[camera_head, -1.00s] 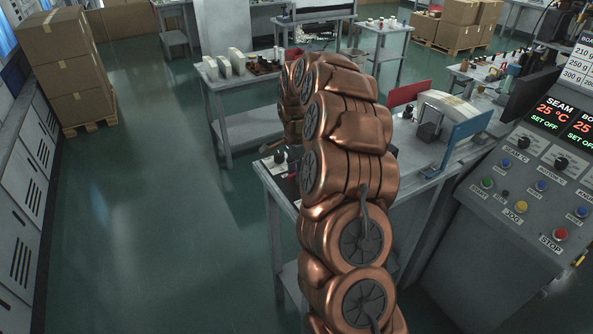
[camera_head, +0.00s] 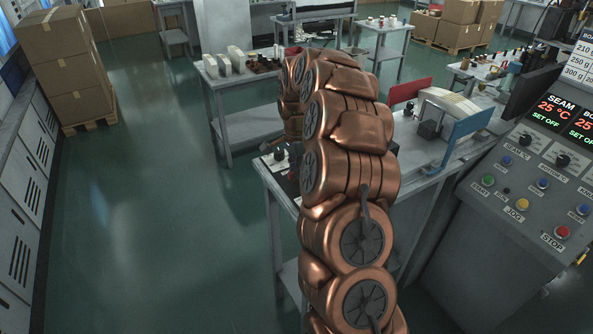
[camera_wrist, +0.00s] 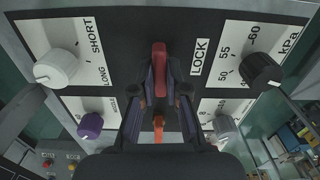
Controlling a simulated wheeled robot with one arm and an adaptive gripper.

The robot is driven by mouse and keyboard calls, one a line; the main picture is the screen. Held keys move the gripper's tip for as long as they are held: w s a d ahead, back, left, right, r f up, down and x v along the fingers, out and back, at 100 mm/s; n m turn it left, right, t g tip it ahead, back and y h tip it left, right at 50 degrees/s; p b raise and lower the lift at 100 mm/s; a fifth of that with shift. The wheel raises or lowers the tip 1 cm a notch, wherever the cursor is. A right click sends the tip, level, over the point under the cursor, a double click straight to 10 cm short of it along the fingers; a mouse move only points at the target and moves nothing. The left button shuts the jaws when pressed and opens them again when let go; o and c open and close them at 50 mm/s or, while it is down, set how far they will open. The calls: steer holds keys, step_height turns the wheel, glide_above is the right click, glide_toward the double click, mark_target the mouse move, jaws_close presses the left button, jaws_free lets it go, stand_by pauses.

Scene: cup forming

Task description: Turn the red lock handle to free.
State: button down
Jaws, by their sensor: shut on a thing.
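In the wrist view the red lock handle (camera_wrist: 159,60) stands out from a dark panel, left of the LOCK label (camera_wrist: 199,57). It points roughly up and down in that picture. My gripper (camera_wrist: 160,88) is shut on it, with one finger on each side of its lower part. The fingers hide that lower part and its base. In the head view my own copper arm hides the gripper and the handle.
Around the handle are a white knob (camera_wrist: 56,68), a black knob (camera_wrist: 260,69), a purple knob (camera_wrist: 90,125) and a grey knob (camera_wrist: 224,126). In the head view a control console (camera_head: 500,220) stands at the right. Open floor (camera_head: 150,220) lies to the left.

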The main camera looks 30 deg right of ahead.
steer(key=n+b, duration=0.2)
steer(key=b, duration=0.1)
steer(key=n+b, duration=0.1)
steer(key=b, duration=0.1)
steer(key=shift+f+n, duration=0.25)
steer(key=shift+n, duration=0.15)
steer(key=n+b, duration=0.3)
steer(key=n, duration=0.1)
steer(key=shift+r, duration=0.15)
steer(key=n+b, duration=0.2)
steer(key=n, duration=0.3)
steer(key=shift+r+n+b, duration=0.15)
steer(key=shift+n+b, duration=0.35)
steer(key=shift+n, duration=1.7)
steer(key=c, duration=1.2)
jaws_free()
